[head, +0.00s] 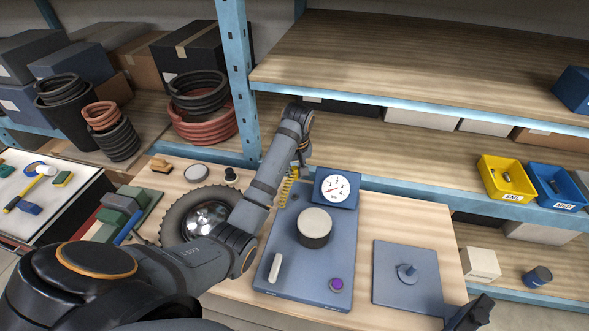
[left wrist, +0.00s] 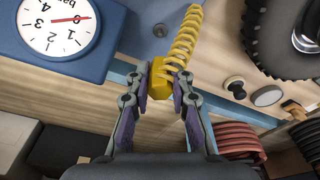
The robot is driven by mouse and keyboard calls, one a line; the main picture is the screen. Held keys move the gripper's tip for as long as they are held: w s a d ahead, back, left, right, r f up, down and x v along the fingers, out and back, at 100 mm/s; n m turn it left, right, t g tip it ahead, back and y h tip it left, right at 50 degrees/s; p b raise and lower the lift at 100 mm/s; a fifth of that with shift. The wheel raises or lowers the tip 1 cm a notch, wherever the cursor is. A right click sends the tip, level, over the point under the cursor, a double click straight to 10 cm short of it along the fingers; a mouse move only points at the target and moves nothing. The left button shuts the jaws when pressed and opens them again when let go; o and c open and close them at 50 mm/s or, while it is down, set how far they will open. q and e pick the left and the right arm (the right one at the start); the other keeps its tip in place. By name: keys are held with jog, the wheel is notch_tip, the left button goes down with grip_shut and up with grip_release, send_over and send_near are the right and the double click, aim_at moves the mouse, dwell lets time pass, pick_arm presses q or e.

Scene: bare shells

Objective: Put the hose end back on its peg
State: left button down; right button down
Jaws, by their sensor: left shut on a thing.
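A yellow coiled hose (head: 287,190) rises from the blue panel (head: 290,262) beside the gauge. Its yellow block-like end (left wrist: 159,68) is between the fingers of my left gripper (left wrist: 166,88), which is shut on it. In the head view my left gripper (head: 301,163) is behind the coil, partly hidden by my own arm. The coil (left wrist: 185,38) runs up from the fingers in the left wrist view. A grey-blue plate (head: 392,292) at right bears a short upright post (head: 408,272); I cannot tell whether this is the peg. My right gripper (head: 470,314) shows only partly at bottom right.
The gauge (head: 336,189) stands close to my left gripper. The panel also bears a white-topped drum (head: 314,226), a white handle (head: 275,267) and a purple button (head: 336,285). A tyre (head: 177,217) lies left. A blue shelf edge (head: 400,190) crosses behind the bench.

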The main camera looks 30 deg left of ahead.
pick_arm(q)
notch_tip(320, 180, down, 5)
jog(key=b, duration=0.4)
jog(key=shift+w+a+f, duration=0.1)
jog(key=shift+a+f, duration=0.05)
jog(key=shift+f+b, duration=0.3)
jog(key=shift+b, duration=0.3)
jog(key=shift+p, duration=0.3)
jog(key=shift+f+p, duration=0.1)
jog(key=shift+p, duration=0.2)
